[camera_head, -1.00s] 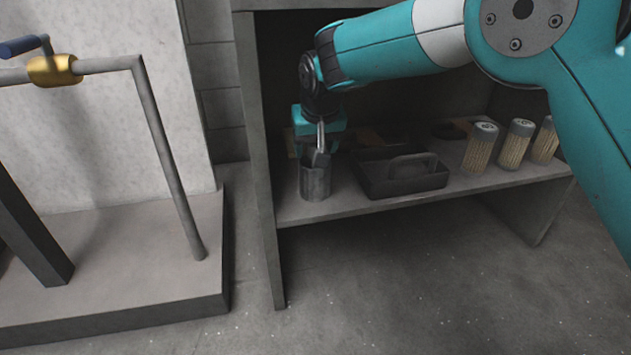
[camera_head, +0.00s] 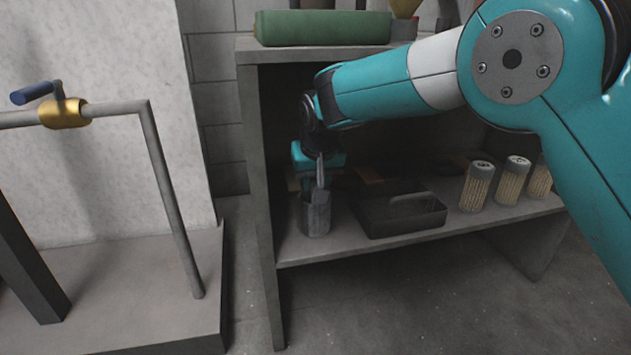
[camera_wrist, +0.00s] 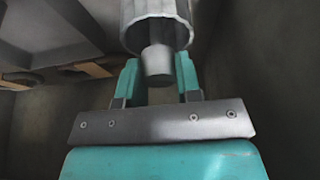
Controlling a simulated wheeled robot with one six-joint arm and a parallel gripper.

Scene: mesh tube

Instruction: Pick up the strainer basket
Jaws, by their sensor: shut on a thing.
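The strainer basket (camera_head: 316,217) is a grey cylinder at the left end of the shelf in the head view. It looks upright, and I cannot tell whether its bottom touches the shelf. My gripper (camera_head: 320,187) is above it and shut on its upper part. In the wrist view, the teal fingers of my gripper (camera_wrist: 157,77) stand on either side of a narrow grey stub. A wider ribbed grey cylinder, seemingly the basket (camera_wrist: 155,14), continues beyond the stub and is cut off by the frame edge.
A dark tote with a handle (camera_head: 402,219) stands close to the right of the basket. Several pale cartridges (camera_head: 476,187) stand farther right. The shelf's side panel (camera_head: 265,215) is close on the left. A green roll (camera_head: 322,27) lies on the top board.

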